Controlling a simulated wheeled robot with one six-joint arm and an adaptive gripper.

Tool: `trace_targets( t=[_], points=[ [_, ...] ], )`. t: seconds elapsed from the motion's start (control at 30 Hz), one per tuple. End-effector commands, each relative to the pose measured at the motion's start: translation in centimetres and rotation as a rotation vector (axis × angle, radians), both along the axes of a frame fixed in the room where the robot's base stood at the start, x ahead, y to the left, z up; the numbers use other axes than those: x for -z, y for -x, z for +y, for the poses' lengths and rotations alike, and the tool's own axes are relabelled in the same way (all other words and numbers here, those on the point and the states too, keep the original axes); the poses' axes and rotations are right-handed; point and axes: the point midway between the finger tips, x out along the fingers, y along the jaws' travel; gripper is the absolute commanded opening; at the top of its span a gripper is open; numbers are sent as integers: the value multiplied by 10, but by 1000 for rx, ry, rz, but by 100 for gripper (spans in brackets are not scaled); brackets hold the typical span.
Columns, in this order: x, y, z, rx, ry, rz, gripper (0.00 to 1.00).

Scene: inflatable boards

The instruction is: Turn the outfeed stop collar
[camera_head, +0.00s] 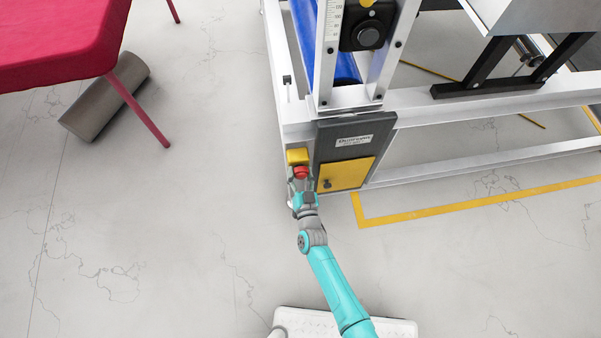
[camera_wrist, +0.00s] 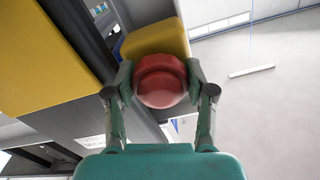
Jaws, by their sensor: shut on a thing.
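The red round collar (camera_head: 301,172) sits on the front of a yellow box (camera_head: 298,156) at the left corner of the machine. In the wrist view the red collar (camera_wrist: 160,80) fills the middle, with the yellow box (camera_wrist: 157,40) behind it. My gripper (camera_head: 301,181) reaches it from the front. In the wrist view my gripper (camera_wrist: 161,82) has one finger against each side of the collar and is shut on it. The collar's back face is hidden.
A dark grey cabinet (camera_head: 355,130) with a yellow door (camera_head: 345,174) stands just right of the collar. The white machine frame (camera_head: 480,157) extends right. A red table (camera_head: 55,42) and a grey cylinder (camera_head: 105,97) are at left. Floor left of the arm is clear.

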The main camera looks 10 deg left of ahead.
Motion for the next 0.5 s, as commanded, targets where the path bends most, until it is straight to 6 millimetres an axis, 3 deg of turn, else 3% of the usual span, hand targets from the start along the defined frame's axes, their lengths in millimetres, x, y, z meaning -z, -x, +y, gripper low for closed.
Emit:
trace_targets(
  t=[0.5],
  points=[
    [0, 0, 0, 0, -101, 28, 20]
  ],
)
